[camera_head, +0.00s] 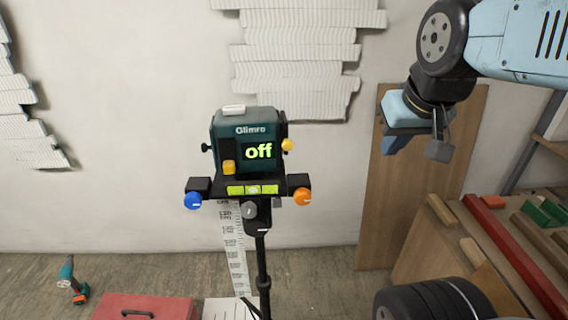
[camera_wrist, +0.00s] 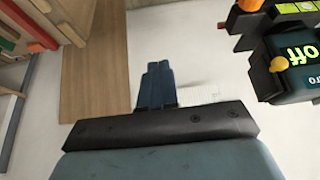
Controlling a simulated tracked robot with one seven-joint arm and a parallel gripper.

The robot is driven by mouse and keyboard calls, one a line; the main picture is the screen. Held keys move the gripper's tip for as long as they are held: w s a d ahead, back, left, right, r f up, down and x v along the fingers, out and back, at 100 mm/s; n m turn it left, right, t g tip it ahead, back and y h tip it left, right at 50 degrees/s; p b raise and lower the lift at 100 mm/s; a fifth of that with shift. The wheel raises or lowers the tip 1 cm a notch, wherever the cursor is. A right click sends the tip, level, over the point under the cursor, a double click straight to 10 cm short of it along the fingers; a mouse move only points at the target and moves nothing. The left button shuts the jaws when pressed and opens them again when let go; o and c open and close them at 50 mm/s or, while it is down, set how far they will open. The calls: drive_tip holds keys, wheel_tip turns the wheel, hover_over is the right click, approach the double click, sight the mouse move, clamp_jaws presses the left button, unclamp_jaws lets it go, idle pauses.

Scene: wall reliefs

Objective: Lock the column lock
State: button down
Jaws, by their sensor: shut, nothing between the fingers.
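A dark green device (camera_head: 247,140) with a lit "off" display stands on a black tripod (camera_head: 262,270). A grey knob (camera_head: 249,210) sits at the top of the tripod column, below the device's platform. I cannot tell for sure whether this knob is the column lock. My gripper (camera_head: 395,146) is up at the right, well apart from the tripod, in front of the wall. In the wrist view my gripper's blue fingers (camera_wrist: 156,84) are together and hold nothing. The device (camera_wrist: 293,65) also shows there at the right edge, upside down; the column is out of that view.
The platform carries a blue knob (camera_head: 193,201), an orange knob (camera_head: 302,196) and a bubble level (camera_head: 252,189). A red toolbox (camera_head: 145,307) and a drill (camera_head: 71,280) are on the floor at left. A wooden board (camera_head: 410,215) leans at the wall; timber (camera_head: 515,245) lies at right.

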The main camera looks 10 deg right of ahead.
idle(0.3)
drive_tip(key=w+a+f+n+g+y, duration=0.1)
drive_tip(key=w+a+n+g, duration=0.1)
drive_tip(key=w+a+n, duration=0.2)
drive_tip(key=w+a+f+n+g+y, duration=0.1)
drive_tip(key=w+a+f+n+g, duration=0.1)
drive_tip(key=w+n, duration=0.6)
drive_tip(key=w+a+f+n+g+y, duration=0.1)
drive_tip(key=w+a+f+n+g, duration=0.1)
drive_tip(key=w+a+n, duration=0.4)
drive_tip(key=w+g, duration=0.1)
drive_tip(key=w, duration=0.3)
drive_tip(key=shift+a+f+g+y, duration=0.15)
drive_tip(key=shift+a+g+y, duration=0.15)
drive_tip(key=shift+g, duration=0.1)
drive_tip(key=shift+s, duration=0.1)
drive_tip(key=s+d+x, duration=0.1)
drive_tip(key=x, duration=1.2)
drive_tip(key=shift+s+f, duration=0.25)
drive_tip(key=shift+s, duration=0.2)
drive_tip(key=shift+a, duration=0.15)
